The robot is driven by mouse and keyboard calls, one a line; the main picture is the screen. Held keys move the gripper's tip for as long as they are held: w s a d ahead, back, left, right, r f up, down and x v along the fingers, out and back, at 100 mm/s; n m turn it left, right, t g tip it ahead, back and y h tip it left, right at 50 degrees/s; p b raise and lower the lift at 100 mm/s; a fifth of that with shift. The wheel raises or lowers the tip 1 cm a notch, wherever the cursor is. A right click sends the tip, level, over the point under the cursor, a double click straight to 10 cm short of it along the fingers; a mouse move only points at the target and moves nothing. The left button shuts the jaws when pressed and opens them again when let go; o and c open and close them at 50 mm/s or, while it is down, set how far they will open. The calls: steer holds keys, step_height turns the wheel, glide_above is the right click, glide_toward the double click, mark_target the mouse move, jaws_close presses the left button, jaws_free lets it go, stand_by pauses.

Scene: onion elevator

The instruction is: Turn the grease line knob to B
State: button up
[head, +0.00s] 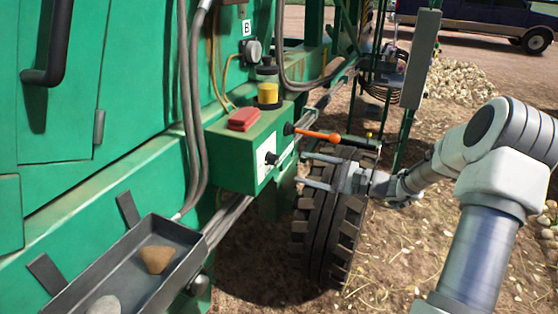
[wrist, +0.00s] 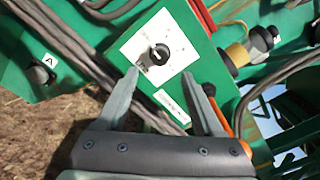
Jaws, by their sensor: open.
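A black knob (wrist: 159,54) sits on a white plate (wrist: 178,72) on the side of a green box. In the head view the knob (head: 271,158) shows side-on on the box's face. A pointed dark part of it reaches toward the lower left in the wrist view; the plate's marks are too small to read. My gripper (head: 301,168) is open and empty, facing the plate, with a gap to the knob in the head view. In the wrist view its fingertips (wrist: 160,75) appear on either side of and just below the knob.
An orange-handled lever (head: 318,136) juts out just above my gripper. A red button (head: 243,119) and a yellow-and-black fitting (head: 268,94) are on and behind the green box (head: 230,155). A tire (head: 330,225) stands below. Fittings labelled B (head: 251,50) and A (wrist: 41,75) are on the machine.

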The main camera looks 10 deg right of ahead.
mark_target(277, 160)
steer(key=x, duration=0.8)
steer(key=shift+w+a, duration=0.15)
jaws_close()
